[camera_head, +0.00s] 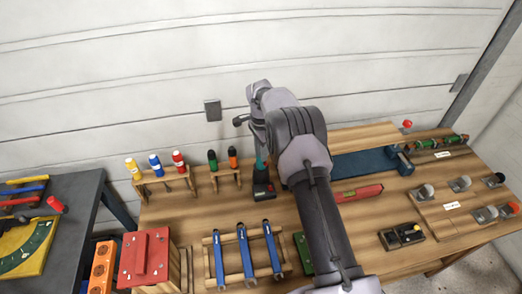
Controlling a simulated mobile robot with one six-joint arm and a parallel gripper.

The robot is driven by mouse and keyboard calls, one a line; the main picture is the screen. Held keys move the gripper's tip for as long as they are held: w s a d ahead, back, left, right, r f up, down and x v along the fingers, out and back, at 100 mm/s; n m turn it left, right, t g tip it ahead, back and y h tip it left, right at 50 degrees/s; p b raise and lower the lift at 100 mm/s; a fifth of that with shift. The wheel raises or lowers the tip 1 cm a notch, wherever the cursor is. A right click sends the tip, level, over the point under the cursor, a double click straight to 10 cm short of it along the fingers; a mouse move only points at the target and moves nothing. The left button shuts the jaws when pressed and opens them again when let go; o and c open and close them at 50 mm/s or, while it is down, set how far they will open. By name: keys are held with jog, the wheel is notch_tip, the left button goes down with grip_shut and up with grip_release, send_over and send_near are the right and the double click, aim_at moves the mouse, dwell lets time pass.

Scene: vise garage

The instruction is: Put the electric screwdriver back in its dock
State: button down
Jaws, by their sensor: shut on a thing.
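My gripper (258,147) points down over the back middle of the bench, partly hidden by my own wrist. It is shut on a teal, upright thing, which looks like the electric screwdriver (260,166); only a narrow strip of it shows. The teal part meets or overlaps this block in the picture. I cannot tell whether it is seated in it or just above it.
A wooden rack (225,180) with green and orange-topped tools stands close left. Another rack (165,186) holds yellow, blue and red-topped items. Blue wrenches (246,250) lie in front. A blue vise (365,163) and a red level (358,193) lie right of my arm.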

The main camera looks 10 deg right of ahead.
jog(key=shift+f, duration=0.25)
jog(key=shift+f+b, duration=0.6)
dwell(0.4)
jog(key=c, duration=0.6)
grip_release()
jog(key=shift+r+p, duration=1.9)
jog(key=shift+r, duration=1.7)
jog(key=shift+f, duration=0.1)
